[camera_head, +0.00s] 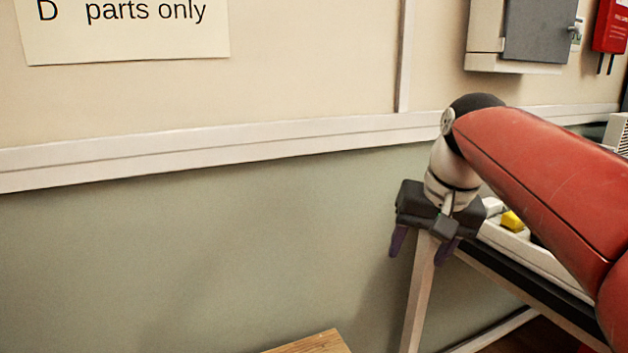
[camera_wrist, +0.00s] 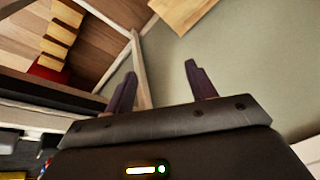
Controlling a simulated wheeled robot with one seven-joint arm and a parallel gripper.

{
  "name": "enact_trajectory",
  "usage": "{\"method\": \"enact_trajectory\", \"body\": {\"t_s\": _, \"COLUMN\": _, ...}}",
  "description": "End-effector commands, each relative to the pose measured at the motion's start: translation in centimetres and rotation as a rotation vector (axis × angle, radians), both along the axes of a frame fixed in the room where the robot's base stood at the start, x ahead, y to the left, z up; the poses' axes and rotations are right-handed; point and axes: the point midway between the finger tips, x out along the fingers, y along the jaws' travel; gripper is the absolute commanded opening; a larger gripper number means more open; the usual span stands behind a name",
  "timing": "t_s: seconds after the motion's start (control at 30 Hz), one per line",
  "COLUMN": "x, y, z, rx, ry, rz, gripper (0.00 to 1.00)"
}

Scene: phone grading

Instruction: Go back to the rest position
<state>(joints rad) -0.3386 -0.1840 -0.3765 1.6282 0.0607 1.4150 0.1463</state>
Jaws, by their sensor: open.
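My gripper (camera_head: 423,247) hangs at the end of my red arm in the head view, beside the near-left corner of a bench. Its two dark purple fingers point downward and stand apart. In the wrist view the gripper (camera_wrist: 163,85) shows both fingers spread with nothing between them. No phone is clearly seen in either view.
A bench (camera_head: 520,265) with a pale tray edge and a yellow item (camera_head: 512,221) lies right of and behind my gripper. A wooden surface (camera_head: 312,343) shows at the bottom. A grey wall box (camera_head: 540,30) and a sign (camera_head: 125,30) are on the wall.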

Motion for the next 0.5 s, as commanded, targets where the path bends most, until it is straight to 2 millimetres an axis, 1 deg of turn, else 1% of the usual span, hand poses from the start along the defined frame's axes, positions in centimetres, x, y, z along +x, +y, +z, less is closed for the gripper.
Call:
{"method": "enact_trajectory", "body": {"t_s": 0.03, "x": -2.2, "y": -0.2, "z": -1.4, "rx": 0.005, "ry": -0.025, "rz": 0.015, "gripper": 0.56}}
{"method": "enact_trajectory", "body": {"t_s": 0.1, "x": -4.6, "y": 0.1, "z": -3.5, "rx": -0.004, "ry": -0.063, "rz": 0.042, "gripper": 0.56}}
{"method": "enact_trajectory", "body": {"t_s": 0.17, "x": -6.7, "y": 0.3, "z": -5.4, "rx": -0.022, "ry": -0.097, "rz": 0.063, "gripper": 0.56}}
{"method": "enact_trajectory", "body": {"t_s": 0.2, "x": -8.1, "y": 0.6, "z": -6.8, "rx": -0.039, "ry": -0.118, "rz": 0.077, "gripper": 0.56}}
{"method": "enact_trajectory", "body": {"t_s": 0.27, "x": -10.0, "y": 1.0, "z": -8.9, "rx": -0.066, "ry": -0.149, "rz": 0.096, "gripper": 0.56}}
{"method": "enact_trajectory", "body": {"t_s": 0.3, "x": -11.0, "y": 1.2, "z": -10.2, "rx": -0.086, "ry": -0.166, "rz": 0.107, "gripper": 0.56}}
{"method": "enact_trajectory", "body": {"t_s": 0.4, "x": -13.2, "y": 1.5, "z": -13.1, "rx": -0.133, "ry": -0.200, "rz": 0.127, "gripper": 0.56}}
{"method": "enact_trajectory", "body": {"t_s": 0.5, "x": -14.5, "y": 1.6, "z": -15.0, "rx": -0.167, "ry": -0.220, "rz": 0.140, "gripper": 0.56}}
